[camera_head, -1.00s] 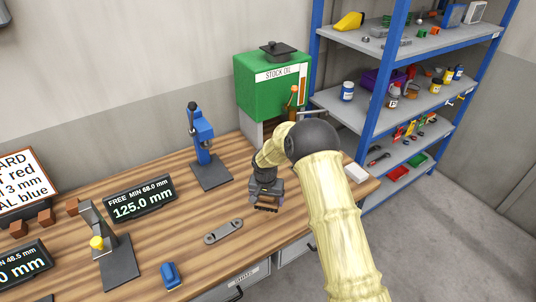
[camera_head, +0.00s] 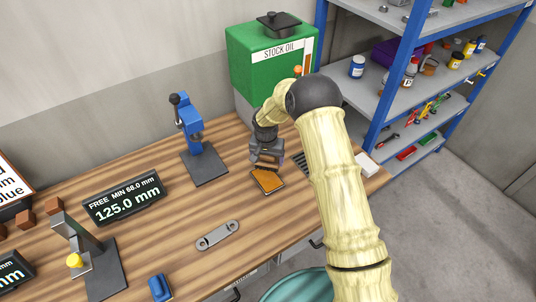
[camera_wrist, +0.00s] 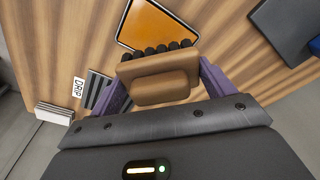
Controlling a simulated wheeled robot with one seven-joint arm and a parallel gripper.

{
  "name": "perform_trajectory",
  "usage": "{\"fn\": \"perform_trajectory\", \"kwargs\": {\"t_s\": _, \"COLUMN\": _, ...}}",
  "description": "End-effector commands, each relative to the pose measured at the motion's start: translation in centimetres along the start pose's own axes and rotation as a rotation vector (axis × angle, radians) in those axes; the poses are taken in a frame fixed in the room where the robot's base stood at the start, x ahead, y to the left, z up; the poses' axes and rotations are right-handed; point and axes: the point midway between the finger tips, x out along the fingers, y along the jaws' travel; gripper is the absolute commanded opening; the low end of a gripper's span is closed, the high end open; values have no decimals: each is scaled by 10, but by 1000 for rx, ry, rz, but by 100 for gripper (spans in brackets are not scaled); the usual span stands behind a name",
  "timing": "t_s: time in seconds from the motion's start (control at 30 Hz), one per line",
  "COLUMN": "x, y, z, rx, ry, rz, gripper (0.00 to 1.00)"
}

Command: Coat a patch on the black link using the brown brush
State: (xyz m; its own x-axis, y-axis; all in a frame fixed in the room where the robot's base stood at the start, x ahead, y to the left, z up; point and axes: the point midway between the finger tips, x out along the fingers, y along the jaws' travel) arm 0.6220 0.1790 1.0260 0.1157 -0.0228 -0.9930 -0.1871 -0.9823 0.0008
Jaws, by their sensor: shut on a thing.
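My gripper (camera_head: 266,152) is shut on the brown brush (camera_wrist: 162,80), whose handle block lies between the purple fingers in the wrist view. Its dark bristles point at the tray of orange-brown oil (camera_wrist: 158,28). In the head view the brush (camera_head: 269,163) is just behind the oil tray (camera_head: 267,181); I cannot tell whether the bristles touch it.
A slatted drip rack (camera_wrist: 96,88) with a DRIP label is beside the tray. A blue press (camera_head: 195,140) stands behind left, a green stock oil tank (camera_head: 270,65) behind. A display (camera_head: 124,198), gauge stand (camera_head: 95,265) and small blue object (camera_head: 159,288) are at left.

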Motion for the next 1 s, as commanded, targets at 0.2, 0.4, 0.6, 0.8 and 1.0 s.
{"fn": "perform_trajectory", "kwargs": {"t_s": 0.2, "x": 1, "y": -1, "z": 0, "rx": -1, "ry": 0, "rz": 0, "gripper": 63}}
{"fn": "perform_trajectory", "kwargs": {"t_s": 0.4, "x": 11, "y": 0, "z": 1, "rx": -1, "ry": 0, "rz": 0, "gripper": 63}}
{"fn": "perform_trajectory", "kwargs": {"t_s": 0.6, "x": 30, "y": -1, "z": 4, "rx": -2, "ry": -1, "rz": 0, "gripper": 63}}
{"fn": "perform_trajectory", "kwargs": {"t_s": 0.8, "x": 49, "y": 2, "z": 5, "rx": 3, "ry": -1, "rz": 1, "gripper": 63}}
{"fn": "perform_trajectory", "kwargs": {"t_s": 1.0, "x": 59, "y": 5, "z": 4, "rx": 8, "ry": 1, "rz": 1, "gripper": 63}}
